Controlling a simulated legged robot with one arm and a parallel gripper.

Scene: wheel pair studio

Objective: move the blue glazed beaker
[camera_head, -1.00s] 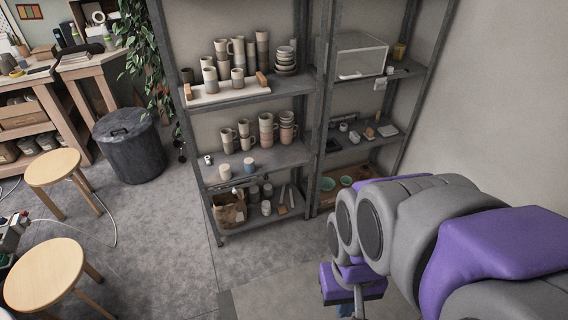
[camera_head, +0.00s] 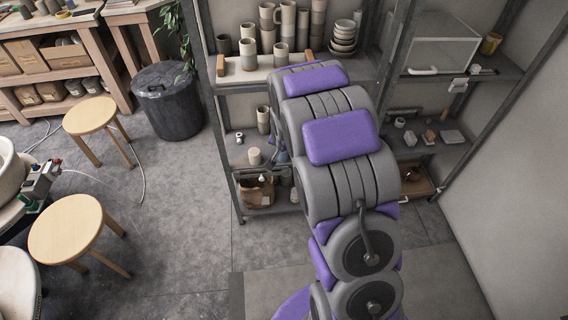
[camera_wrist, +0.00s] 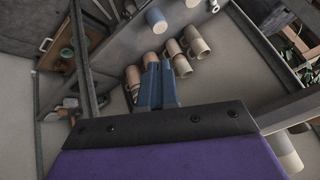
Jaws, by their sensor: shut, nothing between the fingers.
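The blue glazed beaker (camera_wrist: 156,19) stands on a grey shelf board near the top of the wrist view, apart from my fingers. A paler beaker (camera_wrist: 192,2) is beside it, cut off by the frame edge; it also shows on the shelf in the head view (camera_head: 255,156). My gripper (camera_wrist: 158,66) points in among the shelf's cups, its two blue fingers together and empty. Pinkish cups (camera_wrist: 133,78) and grey-and-cream mugs (camera_wrist: 195,42) are close around the fingertips; contact cannot be told.
Metal uprights (camera_head: 392,70) divide the shelving into two bays. Tall cups (camera_head: 281,55) and stacked bowls (camera_head: 343,38) fill the board above.

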